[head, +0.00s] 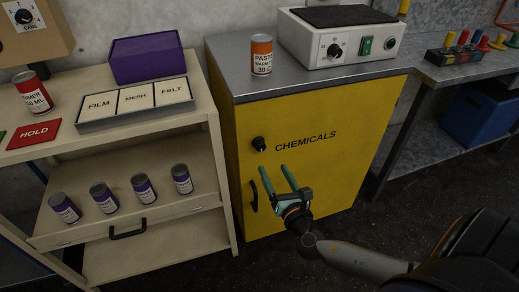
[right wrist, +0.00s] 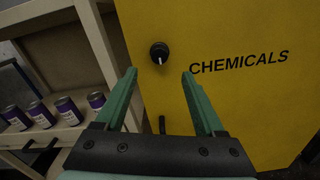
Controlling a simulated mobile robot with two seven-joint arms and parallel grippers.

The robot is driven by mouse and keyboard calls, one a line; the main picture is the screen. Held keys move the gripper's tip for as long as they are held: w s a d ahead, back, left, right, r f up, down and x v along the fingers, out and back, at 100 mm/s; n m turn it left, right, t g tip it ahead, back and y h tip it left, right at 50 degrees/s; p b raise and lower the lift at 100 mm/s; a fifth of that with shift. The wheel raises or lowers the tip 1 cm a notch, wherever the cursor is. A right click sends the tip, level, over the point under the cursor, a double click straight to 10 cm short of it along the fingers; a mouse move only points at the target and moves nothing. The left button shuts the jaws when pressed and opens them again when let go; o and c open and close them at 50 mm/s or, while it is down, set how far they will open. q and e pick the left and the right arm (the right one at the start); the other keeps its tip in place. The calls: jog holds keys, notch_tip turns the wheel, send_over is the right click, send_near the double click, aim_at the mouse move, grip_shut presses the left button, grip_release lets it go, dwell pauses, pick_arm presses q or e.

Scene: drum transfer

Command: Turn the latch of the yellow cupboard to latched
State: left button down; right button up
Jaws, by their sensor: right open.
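The yellow cupboard (head: 300,165) stands in the middle of the head view, its door shut and marked CHEMICALS. Its latch (head: 259,144) is a round black knob with a pale mark, left of the lettering. The latch also shows in the right wrist view (right wrist: 159,52), beyond and between my fingertips. A black door handle (head: 253,195) sits below it. My right gripper (head: 287,172) has green fingers, is open and empty, and is in front of the door, below and right of the latch, apart from it. My left gripper is not in view.
A beige shelf unit (head: 225,205) with several purple-labelled cans stands left of the cupboard. An orange can (head: 262,55) and a white hotplate device (head: 345,45) stand on the cupboard top. A grey bench (head: 450,70) is at right. Dark floor is clear in front.

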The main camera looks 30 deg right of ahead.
aim_at(262, 148)
jog(key=x, duration=1)
jog(key=shift+w+b, duration=0.15)
jog(key=shift+b, duration=0.2)
jog(key=shift+c, duration=0.2)
grip_shut()
